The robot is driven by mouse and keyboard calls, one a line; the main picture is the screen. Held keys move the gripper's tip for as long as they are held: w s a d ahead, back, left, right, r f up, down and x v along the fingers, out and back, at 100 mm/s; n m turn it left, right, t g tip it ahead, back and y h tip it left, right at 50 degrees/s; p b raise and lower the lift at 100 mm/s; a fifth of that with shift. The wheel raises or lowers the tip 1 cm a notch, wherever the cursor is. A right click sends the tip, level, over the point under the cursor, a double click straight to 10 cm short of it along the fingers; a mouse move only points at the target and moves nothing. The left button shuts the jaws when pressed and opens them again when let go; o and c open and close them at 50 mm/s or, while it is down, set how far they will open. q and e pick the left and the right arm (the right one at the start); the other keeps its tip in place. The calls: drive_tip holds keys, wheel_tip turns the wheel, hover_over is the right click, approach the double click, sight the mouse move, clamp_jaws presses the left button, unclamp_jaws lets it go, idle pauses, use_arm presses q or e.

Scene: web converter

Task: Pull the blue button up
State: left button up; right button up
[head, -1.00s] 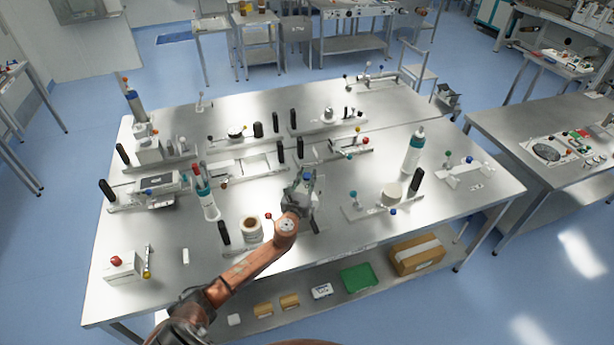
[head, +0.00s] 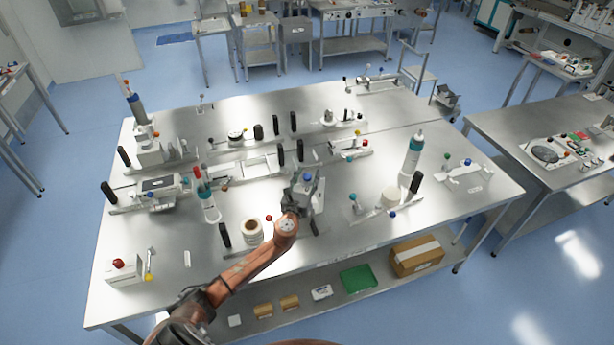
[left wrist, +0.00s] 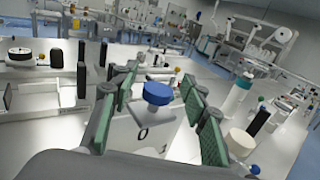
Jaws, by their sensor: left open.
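The blue button (left wrist: 157,93) is a round blue knob on a white base (left wrist: 150,128) in the left wrist view. It stands between the green-padded fingers of my left gripper (left wrist: 160,88), which is open, with gaps visible on both sides. In the head view the blue button (head: 307,177) shows as a small blue spot at the fingertips of my left gripper (head: 303,182), over the front middle of the table. The gripper partly hides the base there. My right gripper is not in view.
The metal table (head: 330,225) carries several fixtures around the gripper. A tape roll (head: 251,231) stands at its left, and a white bottle (head: 412,155) and a white cylinder (head: 391,197) at its right. A lower shelf holds a green tray (head: 358,279) and boxes.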

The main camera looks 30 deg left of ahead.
use_arm(q)
drive_tip(key=v, duration=1.2)
drive_tip(key=shift+a, duration=0.1)
